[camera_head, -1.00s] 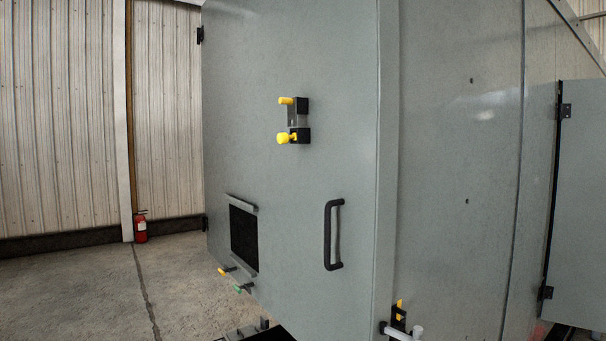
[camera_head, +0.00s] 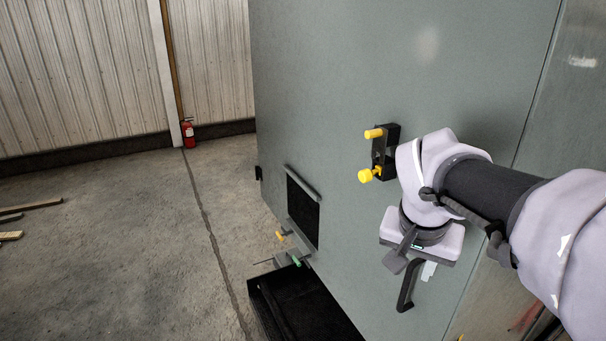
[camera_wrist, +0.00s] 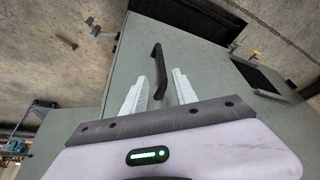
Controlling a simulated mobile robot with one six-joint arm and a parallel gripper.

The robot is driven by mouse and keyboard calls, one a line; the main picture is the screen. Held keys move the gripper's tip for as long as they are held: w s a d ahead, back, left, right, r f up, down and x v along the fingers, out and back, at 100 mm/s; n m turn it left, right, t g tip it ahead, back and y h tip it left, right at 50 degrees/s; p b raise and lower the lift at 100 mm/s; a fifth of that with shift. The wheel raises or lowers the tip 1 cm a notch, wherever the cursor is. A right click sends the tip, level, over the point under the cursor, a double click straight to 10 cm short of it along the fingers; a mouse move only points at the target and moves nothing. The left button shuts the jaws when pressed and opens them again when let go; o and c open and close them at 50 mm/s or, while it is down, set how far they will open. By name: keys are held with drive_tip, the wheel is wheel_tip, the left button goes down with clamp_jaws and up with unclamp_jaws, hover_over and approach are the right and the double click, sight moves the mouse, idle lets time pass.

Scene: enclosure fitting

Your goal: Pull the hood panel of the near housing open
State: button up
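The hood panel (camera_head: 330,90) is a large grey-green sheet filling the middle of the head view. It carries a black bar handle (camera_head: 406,287), partly hidden behind my wrist. My gripper (camera_head: 425,268) is at the handle. In the wrist view the two pale fingers of my gripper (camera_wrist: 160,80) are spread apart. The handle (camera_wrist: 158,64) stands between and beyond them, its near end between the fingers, with gaps on both sides. The panel (camera_wrist: 205,65) lies behind it. I cannot tell whether the panel is ajar.
A black latch block with yellow knobs (camera_head: 384,152) sits on the panel above my wrist. A dark opening (camera_head: 303,212) is lower left on the panel, with small yellow and green-tipped levers beside it. Concrete floor to the left is mostly clear. A red extinguisher (camera_head: 188,134) stands at the wall.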

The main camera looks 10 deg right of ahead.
sight(408, 280)
drive_tip(key=x, duration=0.8)
drive_tip(key=shift+w+f, duration=0.1)
drive_tip(key=shift+f, duration=0.1)
drive_tip(key=shift+w+f, duration=0.25)
drive_tip(key=shift+f, duration=0.1)
clamp_jaws()
drive_tip(key=shift+r, duration=0.1)
idle(0.6)
